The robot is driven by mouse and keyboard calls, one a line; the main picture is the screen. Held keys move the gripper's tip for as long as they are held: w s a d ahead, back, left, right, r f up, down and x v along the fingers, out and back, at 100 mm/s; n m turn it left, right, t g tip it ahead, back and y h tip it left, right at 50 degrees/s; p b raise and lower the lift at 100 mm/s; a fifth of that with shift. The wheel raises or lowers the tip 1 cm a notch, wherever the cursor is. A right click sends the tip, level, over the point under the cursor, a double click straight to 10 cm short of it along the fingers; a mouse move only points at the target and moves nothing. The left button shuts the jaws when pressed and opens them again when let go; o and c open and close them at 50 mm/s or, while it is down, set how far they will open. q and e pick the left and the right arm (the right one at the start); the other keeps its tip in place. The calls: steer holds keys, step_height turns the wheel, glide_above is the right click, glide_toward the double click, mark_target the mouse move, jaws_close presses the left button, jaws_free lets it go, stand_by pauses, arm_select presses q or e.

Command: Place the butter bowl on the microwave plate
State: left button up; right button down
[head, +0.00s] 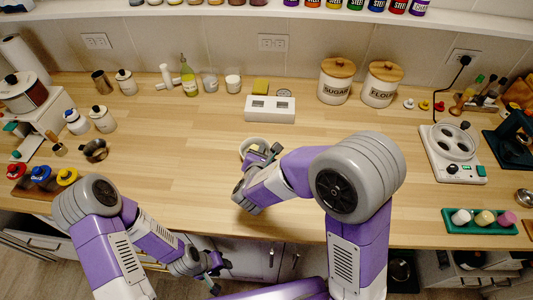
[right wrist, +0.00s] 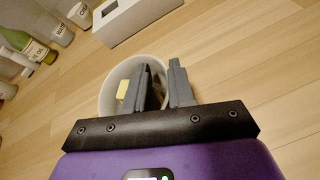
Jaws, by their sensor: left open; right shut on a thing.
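The butter bowl (head: 246,146) is a white round bowl on the wooden counter, in front of the white slotted box. In the right wrist view the bowl (right wrist: 107,88) shows a yellow piece of butter (right wrist: 122,89) inside. My right gripper (head: 262,154) is shut on the bowl's right wall; in the right wrist view its fingers (right wrist: 165,78) sit on either side of the rim, one inside and one outside. My left gripper (head: 217,274) is open and empty, low in front of the counter's front edge. I see no microwave or microwave plate in either view.
A white slotted box (head: 270,117) stands behind the bowl. Canisters (head: 335,88), bottles and jars line the wall. A white appliance with round wells (head: 453,166) and a green tray (head: 480,228) are at the right. The counter's middle left is clear.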

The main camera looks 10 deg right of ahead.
steer(key=shift+f, duration=0.15)
steer(key=c, duration=1)
jaws_free()
steer(key=shift+o, duration=0.2)
